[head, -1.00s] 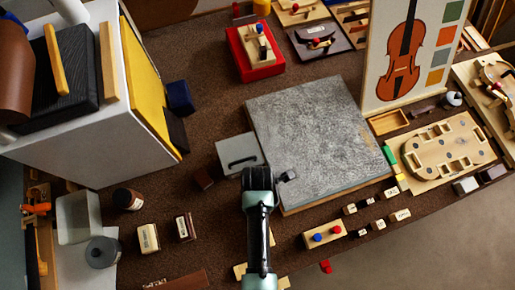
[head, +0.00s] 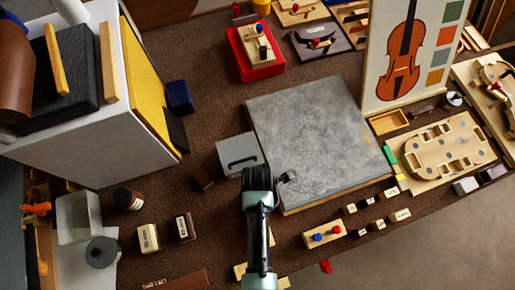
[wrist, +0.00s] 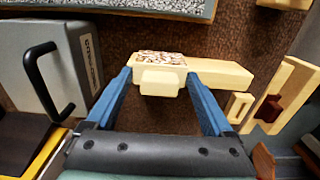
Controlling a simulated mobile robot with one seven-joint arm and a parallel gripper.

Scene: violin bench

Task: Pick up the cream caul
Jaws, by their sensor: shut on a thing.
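The cream caul (wrist: 162,83) is a small pale block at the centre of the wrist view. It sits between the two blue fingers of my gripper (wrist: 159,75), which are shut on it. A speckled pad (wrist: 160,58) shows just behind it, and a longer pale wooden bar (wrist: 225,76) extends to the right; I cannot tell whether these are joined to the caul. In the head view my arm hides the fingertips and the caul.
A grey box with a black handle (wrist: 40,75) stands close on the left; it also shows in the head view (head: 239,154). A wooden piece with a dark red part (wrist: 283,95) is close on the right. A large grey slab (head: 315,135) lies beyond my gripper.

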